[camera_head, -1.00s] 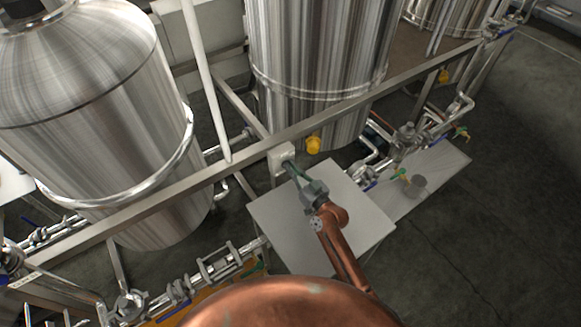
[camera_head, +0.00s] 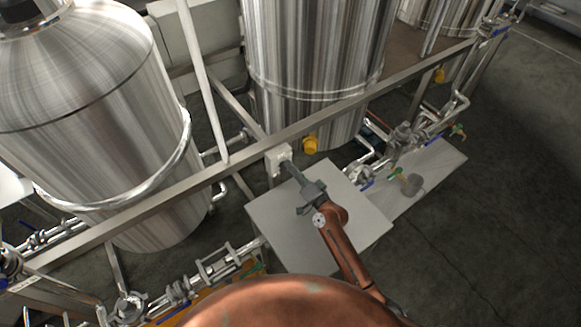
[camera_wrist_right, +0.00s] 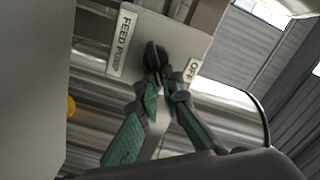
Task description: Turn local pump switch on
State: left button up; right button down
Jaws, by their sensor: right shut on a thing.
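A dark switch knob (camera_wrist_right: 155,54) sits between the labels. My right gripper (camera_head: 289,168) reaches the box; in the right wrist view its green-sided fingers (camera_wrist_right: 156,78) are shut on the knob, hiding part of it. My left gripper is not in view.
A flat light-grey tabletop (camera_head: 290,235) lies below my right arm. Large steel tanks (camera_head: 315,60) stand behind the rail (camera_head: 235,158). A yellow cap (camera_head: 310,145) is just right of the box. Pipes and valves (camera_head: 400,140) are at the right.

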jog(key=shift+f+m, duration=0.1)
jog(key=shift+m, duration=0.5)
jog(key=c, duration=2.1)
grip_release()
jog(key=v, duration=1.2)
